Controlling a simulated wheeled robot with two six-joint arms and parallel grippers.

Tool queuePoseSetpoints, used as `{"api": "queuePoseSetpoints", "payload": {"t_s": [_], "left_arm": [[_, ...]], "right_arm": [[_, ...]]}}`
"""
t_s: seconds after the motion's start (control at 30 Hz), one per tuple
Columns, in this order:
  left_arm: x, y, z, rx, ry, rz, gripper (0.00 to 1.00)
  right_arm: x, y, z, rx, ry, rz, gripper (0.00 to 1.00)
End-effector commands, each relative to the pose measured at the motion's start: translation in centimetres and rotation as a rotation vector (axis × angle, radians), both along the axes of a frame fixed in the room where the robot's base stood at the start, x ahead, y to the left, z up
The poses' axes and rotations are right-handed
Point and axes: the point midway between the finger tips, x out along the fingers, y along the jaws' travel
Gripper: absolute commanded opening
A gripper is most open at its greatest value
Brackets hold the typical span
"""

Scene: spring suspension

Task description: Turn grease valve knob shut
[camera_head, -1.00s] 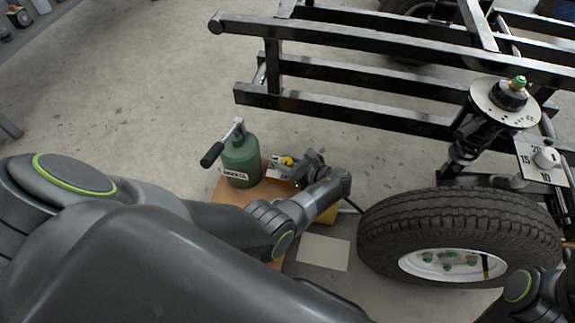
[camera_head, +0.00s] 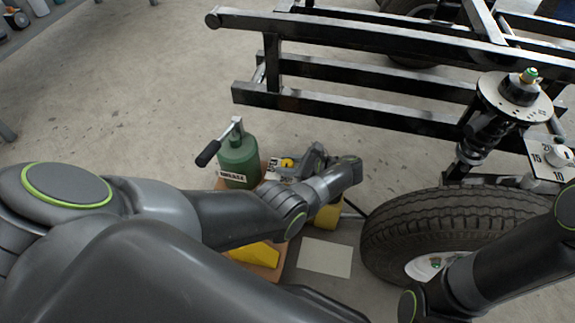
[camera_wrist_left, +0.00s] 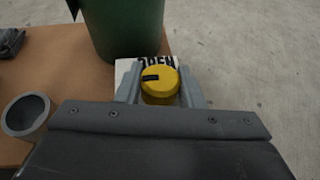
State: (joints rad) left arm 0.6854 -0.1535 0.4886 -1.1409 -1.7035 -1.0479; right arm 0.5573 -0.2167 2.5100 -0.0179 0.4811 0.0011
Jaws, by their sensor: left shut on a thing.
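The yellow valve knob (camera_wrist_left: 160,84) sits between the two grey fingers of my left gripper (camera_wrist_left: 160,92) in the left wrist view. The fingers are shut on it. A dark mark shows on the left part of its top. Behind it is a white plate (camera_wrist_left: 127,67) with lettering that reads "OPEN", partly hidden. In the head view the knob (camera_head: 287,162) shows as a small yellow spot by my left gripper (camera_head: 300,165). The green grease canister (camera_head: 239,160) with a lever handle stands just left of it. My right gripper is out of view.
The canister stands on a brown board (camera_wrist_left: 60,60), with a grey ring-shaped part (camera_wrist_left: 27,114) on it. A large tire (camera_head: 440,225) and a black frame (camera_head: 360,75) with a spring strut (camera_head: 487,125) are at the right. Open floor lies behind the canister.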

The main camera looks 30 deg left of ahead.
Motion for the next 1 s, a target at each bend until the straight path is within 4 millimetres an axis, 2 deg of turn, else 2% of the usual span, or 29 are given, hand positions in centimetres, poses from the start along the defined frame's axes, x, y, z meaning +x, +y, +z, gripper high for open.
{"api": "queuePoseSetpoints", "payload": {"t_s": [0.43,0.47,0.6,0.63,1.0], "left_arm": [[-0.07,0.04,-0.04,0.000,0.000,0.008,0.11],[-0.07,0.04,-0.04,0.000,0.000,0.008,0.35],[-0.05,0.04,-0.03,0.000,0.000,0.008,0.53],[-0.05,0.04,-0.03,0.000,0.000,0.006,0.56],[0.00,0.02,0.17,0.000,-0.001,0.006,0.56]], "right_arm": [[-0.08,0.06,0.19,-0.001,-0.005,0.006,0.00],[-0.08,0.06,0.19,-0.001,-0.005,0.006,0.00],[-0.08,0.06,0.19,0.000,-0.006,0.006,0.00],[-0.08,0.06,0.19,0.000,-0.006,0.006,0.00],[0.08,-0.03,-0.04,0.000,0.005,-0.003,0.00]]}}
